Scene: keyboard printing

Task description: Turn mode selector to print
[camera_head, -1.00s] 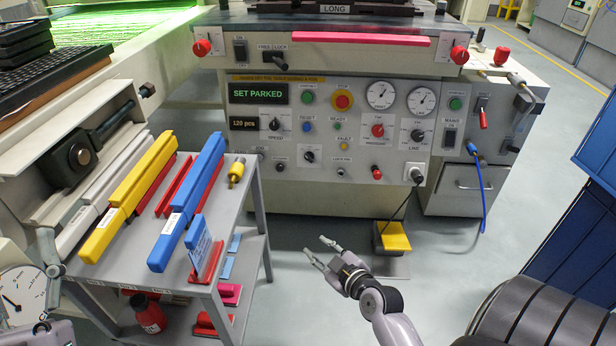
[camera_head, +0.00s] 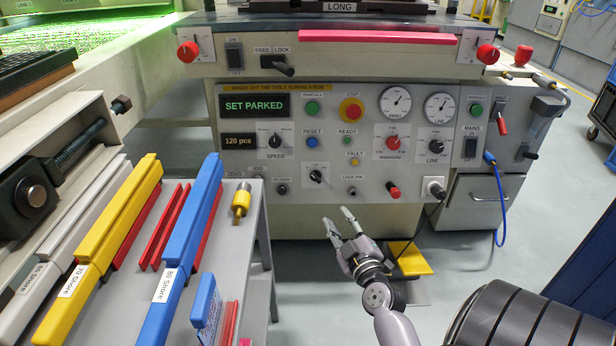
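A small black knob with a white plate (camera_head: 317,176), probably the mode selector, sits in the lower middle of the machine's control panel (camera_head: 235,210). Its pointer looks tilted, but its labels are too small to read. My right gripper (camera_head: 337,217) is open and empty, in front of and below the panel. It is slightly to the right of and lower than the knob, and apart from it. My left gripper is not in view.
A trolley (camera_head: 255,290) with yellow and blue squeegees stands at left. Nearby panel controls include a speed knob (camera_head: 275,141), a line knob (camera_head: 435,146) and a red knob (camera_head: 394,192). A yellow pedal (camera_head: 409,258) lies on the floor below.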

